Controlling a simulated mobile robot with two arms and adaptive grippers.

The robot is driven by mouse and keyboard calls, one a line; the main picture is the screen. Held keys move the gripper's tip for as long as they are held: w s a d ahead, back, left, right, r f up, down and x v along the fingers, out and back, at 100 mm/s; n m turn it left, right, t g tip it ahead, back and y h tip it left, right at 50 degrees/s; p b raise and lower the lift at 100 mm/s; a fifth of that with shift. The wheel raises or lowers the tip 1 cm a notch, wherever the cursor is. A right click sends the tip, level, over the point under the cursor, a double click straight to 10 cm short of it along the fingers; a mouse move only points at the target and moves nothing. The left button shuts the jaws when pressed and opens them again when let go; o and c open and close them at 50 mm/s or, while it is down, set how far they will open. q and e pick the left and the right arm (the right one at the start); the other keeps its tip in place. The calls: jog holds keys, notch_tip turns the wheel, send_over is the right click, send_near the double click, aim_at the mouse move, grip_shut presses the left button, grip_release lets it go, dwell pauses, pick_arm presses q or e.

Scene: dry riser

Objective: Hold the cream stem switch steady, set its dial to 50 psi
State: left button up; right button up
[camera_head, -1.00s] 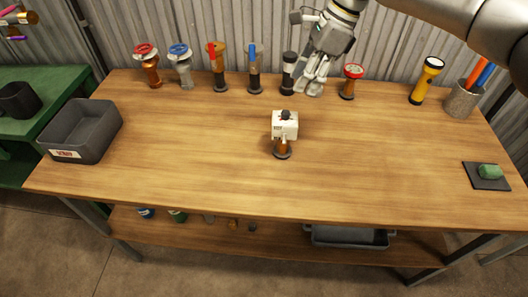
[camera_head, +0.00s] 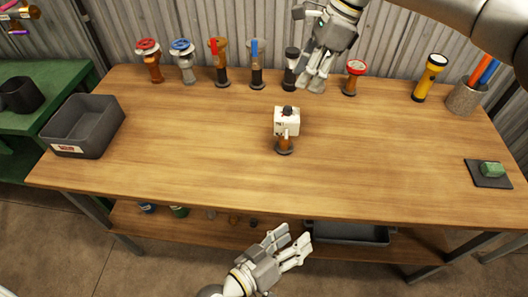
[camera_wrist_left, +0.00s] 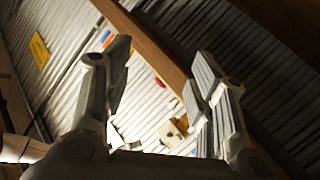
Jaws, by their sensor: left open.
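The cream stem switch (camera_head: 287,122) stands upright near the middle of the bench on a copper-coloured stem with a dark round base. A dark dial knob (camera_head: 288,111) is on its top; its setting is too small to read. The switch also shows small in the left wrist view (camera_wrist_left: 173,131), between the fingers. My left gripper (camera_head: 296,243) is open and empty in front of the bench's front edge, apart from the switch. My right gripper (camera_head: 315,80) is at the back of the bench, between the black-topped fitting and the red-topped one; whether it is open is unclear.
A row of valves (camera_head: 185,62) stands along the back. A grey bin (camera_head: 70,145) is at the left. A yellow flashlight (camera_head: 428,78), a holder cup (camera_head: 464,99) and a green sponge (camera_head: 491,169) are at the right. The wooden bench (camera_head: 180,150) is clear around the switch.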

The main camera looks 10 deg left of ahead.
aim_at(282, 141)
pick_arm(q)
jog(key=w+r, duration=0.2)
jog(key=r, duration=0.1)
jog(key=w+r+m, duration=0.1)
jog(key=w+r, duration=0.2)
jog(key=w+r+m+h, duration=0.1)
jog(key=w+r, duration=0.1)
jog(key=r, duration=0.1)
jog(key=shift+w, duration=0.25)
jog(key=shift+m+y, duration=0.6)
jog(key=shift+m, duration=0.2)
jog(key=w, duration=0.1)
jog(key=w+a, duration=0.2)
jog(key=shift+w+f, duration=0.15)
jog(key=shift+w, duration=0.15)
jog(key=w+a+y, duration=0.1)
jog(key=w+a, duration=0.1)
jog(key=w+a+r+y, duration=0.1)
jog(key=w+a, duration=0.1)
jog(key=w+a+y, duration=0.2)
jog(key=w, duration=0.1)
jog(key=shift+a+r+t, duration=0.1)
jog(key=shift+r+t, duration=0.05)
jog(key=shift+t, duration=0.25)
jog(key=x, duration=1)
jog(key=shift+w, duration=0.25)
